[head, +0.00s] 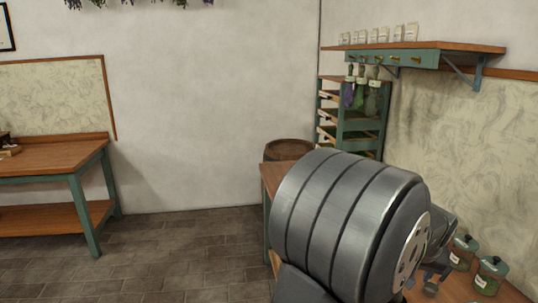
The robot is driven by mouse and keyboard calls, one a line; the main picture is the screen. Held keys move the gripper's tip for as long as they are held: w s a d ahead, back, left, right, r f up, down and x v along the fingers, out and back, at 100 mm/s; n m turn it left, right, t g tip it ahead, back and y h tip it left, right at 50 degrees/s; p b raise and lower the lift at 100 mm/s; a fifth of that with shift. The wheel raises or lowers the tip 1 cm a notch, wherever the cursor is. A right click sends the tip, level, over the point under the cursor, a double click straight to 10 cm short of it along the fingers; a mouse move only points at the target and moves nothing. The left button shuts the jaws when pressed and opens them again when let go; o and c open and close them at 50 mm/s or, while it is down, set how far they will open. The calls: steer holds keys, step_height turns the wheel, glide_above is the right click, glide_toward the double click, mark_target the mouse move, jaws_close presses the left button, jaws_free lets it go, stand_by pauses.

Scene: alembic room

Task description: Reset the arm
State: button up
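My arm's large grey banded link fills the lower right of the head view and hides much of the bench behind it. Small dark parts just past its right side, low over the bench, look like the end of my gripper (432,282). Most of the gripper is hidden by the arm, and I cannot see whether its fingers are apart or hold anything.
Glass jars with dark lids (490,274) stand on the wooden bench (462,288) right of my arm. A wall shelf (440,46) holds small packets above. A green rack (357,140) and barrel (288,149) stand behind. A table (52,155) is left; open floor lies between.

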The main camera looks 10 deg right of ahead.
steer(key=w+a+n, duration=0.1)
steer(key=w+a, duration=0.3)
steer(key=a, duration=0.4)
steer(key=f, duration=0.4)
steer(key=shift+w+a+f, duration=0.25)
steer(key=shift+a+f, duration=0.05)
steer(key=shift+f, duration=0.05)
